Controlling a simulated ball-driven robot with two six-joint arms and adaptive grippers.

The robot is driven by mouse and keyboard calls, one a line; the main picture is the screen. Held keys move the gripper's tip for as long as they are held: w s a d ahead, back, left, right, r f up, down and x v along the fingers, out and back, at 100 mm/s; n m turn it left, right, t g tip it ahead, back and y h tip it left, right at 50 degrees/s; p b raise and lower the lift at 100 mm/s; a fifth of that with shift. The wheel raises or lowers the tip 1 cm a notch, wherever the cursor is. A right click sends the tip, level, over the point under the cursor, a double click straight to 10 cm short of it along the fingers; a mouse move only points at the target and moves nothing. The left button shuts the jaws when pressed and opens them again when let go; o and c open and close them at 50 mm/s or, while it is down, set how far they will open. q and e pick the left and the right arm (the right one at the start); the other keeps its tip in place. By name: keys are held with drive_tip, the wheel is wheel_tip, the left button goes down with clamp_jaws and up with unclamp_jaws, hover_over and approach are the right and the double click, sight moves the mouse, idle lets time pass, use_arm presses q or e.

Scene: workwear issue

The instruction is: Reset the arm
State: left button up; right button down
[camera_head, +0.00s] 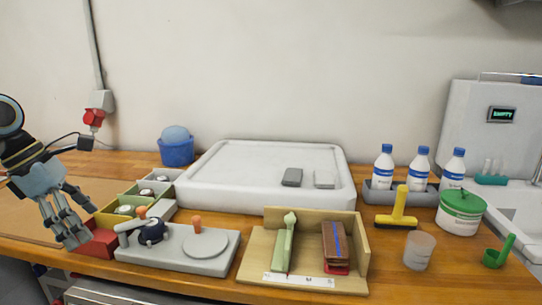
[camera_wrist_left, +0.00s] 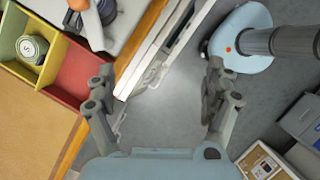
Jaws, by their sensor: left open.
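My left gripper (camera_head: 68,222) is at the left of the head view, its fingers pointing down beside the red front compartment of the sorting bins (camera_head: 96,243). In the left wrist view my left gripper (camera_wrist_left: 160,95) is open, with its two fingers wide apart and nothing between them. Below it that view shows the bench edge and the grey floor. My right gripper is not in either view.
A grey board (camera_head: 190,262) with a dark round knob stands right of the bins. A white tray (camera_head: 215,165), a wooden stand (camera_head: 360,262), bottles (camera_head: 383,168), a yellow scraper (camera_head: 400,210), a clear cup (camera_head: 418,252) and a green-lidded tub (camera_head: 459,217) fill the bench. A brown mat (camera_head: 25,212) lies left.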

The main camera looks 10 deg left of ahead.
use_arm(q)
drive_tip(key=s+d+f+n+t+h+b, duration=0.25)
drive_tip(key=d+f+n, duration=0.4)
drive_tip(key=f, duration=0.55)
drive_tip(key=s+d+f+n+t+h+b, duration=0.25)
drive_tip(key=d+f+n+b, duration=0.35)
drive_tip(key=f, duration=0.6)
drive_tip(key=s+d+f+n+t+h+b, duration=0.1)
drive_tip(key=s+d+f+n+t+b, duration=0.2)
drive_tip(key=f+n, duration=0.7)
drive_tip(key=s+a+f+n+y, duration=0.1)
drive_tip(key=s+f+n+y, duration=0.4)
drive_tip(key=f, duration=0.4)
drive_tip(key=s+a+f+n+y, duration=0.1)
drive_tip(key=s+f+n+y, duration=0.2)
drive_tip(key=s+f+n, duration=0.5)
drive_tip(key=s+f+n+g+y, duration=0.1)
drive_tip(key=s+f+n+g, duration=0.4)
drive_tip(key=s, duration=0.5)
drive_tip(key=s+f+n+g+y, duration=0.1)
drive_tip(key=s+f+n+g, duration=0.4)
drive_tip(key=s, duration=0.5)
wheel_tip(320, 180, down, 2)
drive_tip(key=shift+s+d+f+n+b, duration=0.1)
drive_tip(key=shift+s+d+n+b, duration=0.2)
drive_tip(key=shift+s+n+b, duration=0.15)
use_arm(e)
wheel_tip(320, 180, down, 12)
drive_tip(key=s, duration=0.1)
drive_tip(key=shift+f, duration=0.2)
